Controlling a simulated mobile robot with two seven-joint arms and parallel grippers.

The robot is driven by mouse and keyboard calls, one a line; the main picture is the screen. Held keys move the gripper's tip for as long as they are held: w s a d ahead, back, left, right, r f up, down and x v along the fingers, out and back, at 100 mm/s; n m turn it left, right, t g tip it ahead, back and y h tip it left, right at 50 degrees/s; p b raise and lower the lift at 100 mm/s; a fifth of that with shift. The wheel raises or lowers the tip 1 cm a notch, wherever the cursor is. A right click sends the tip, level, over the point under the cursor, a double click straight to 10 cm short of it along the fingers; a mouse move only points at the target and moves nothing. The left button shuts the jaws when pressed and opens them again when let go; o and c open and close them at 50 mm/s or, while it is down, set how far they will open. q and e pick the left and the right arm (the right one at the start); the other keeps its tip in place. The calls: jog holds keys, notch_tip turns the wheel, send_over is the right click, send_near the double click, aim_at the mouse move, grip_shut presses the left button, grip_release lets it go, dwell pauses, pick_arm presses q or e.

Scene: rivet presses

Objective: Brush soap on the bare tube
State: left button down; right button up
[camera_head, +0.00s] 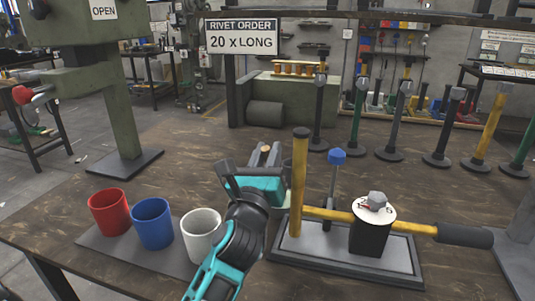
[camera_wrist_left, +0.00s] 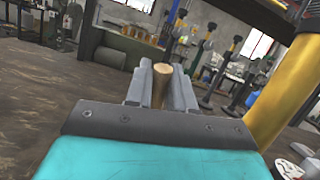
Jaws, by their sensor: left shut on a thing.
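My left gripper (camera_head: 265,156) is above the table, between the white cup and the yellow post of the press. It is shut on a small tan cylinder (camera_wrist_left: 162,84), held upright between the two grey fingers. I cannot tell whether this is a brush handle or another piece. No soap or bristles can be made out. A yellow tube (camera_head: 330,214) lies level across the press, with a dark grip (camera_head: 464,235) at its right end. I cannot tell which tube is the bare one. My right gripper is not in view.
A red cup (camera_head: 109,212), a blue cup (camera_head: 153,223) and a white cup (camera_head: 201,235) stand on a dark mat at the left. The press's yellow post (camera_head: 299,180) is close to the gripper's right. Several upright presses, including a green one (camera_head: 357,120), stand behind.

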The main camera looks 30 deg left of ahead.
pick_arm(q)
jog(key=shift+r+p, duration=2.5)
jog(key=shift+r, duration=0.15)
jog(key=shift+r+p, duration=0.3)
jog(key=shift+p, duration=0.05)
jog(key=shift+r+p, duration=0.35)
jog(key=shift+r, duration=0.1)
jog(key=shift+s, duration=0.1)
